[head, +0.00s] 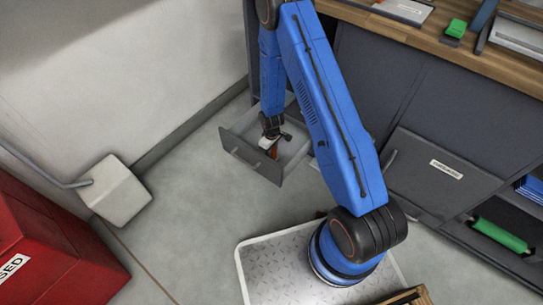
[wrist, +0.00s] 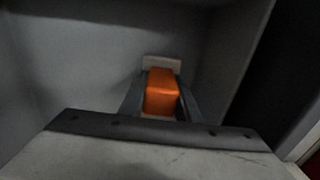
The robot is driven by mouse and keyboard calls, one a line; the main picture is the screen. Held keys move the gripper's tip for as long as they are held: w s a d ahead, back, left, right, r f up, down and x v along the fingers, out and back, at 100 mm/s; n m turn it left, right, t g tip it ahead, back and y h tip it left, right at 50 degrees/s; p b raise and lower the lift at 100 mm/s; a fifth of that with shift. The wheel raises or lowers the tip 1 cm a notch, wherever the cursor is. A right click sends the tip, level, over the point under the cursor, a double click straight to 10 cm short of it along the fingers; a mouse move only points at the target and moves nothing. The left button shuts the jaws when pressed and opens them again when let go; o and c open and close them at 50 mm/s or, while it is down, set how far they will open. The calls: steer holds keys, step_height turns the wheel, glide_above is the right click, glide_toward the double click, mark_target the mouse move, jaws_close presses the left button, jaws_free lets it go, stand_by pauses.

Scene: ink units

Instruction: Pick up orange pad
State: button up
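The orange pad (wrist: 161,93) is inside an open grey drawer (head: 239,157). In the wrist view it stands between the two fingers of my gripper (wrist: 161,98), with a finger close against each side and no clear gap. A pale block-like end (wrist: 161,63) shows just beyond it. In the head view my gripper (head: 271,143) reaches down into the drawer, and a small orange part of the pad (head: 273,153) shows below it. The pad's underside is hidden.
The drawer walls (wrist: 228,60) stand close around my gripper. Dark cabinets (head: 440,150) and a wooden worktop (head: 450,45) are at the right. A red box (head: 55,250) and a pale block on a bar (head: 115,190) are at the left. The floor between is clear.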

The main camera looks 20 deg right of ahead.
steer(key=shift+c, duration=0.6)
steer(key=shift+r, duration=0.1)
step_height(320, 180, up, 10)
steer(key=shift+f, duration=0.1)
steer(key=o, duration=0.5)
steer(key=c, duration=0.4)
steer(key=shift+o, duration=0.2)
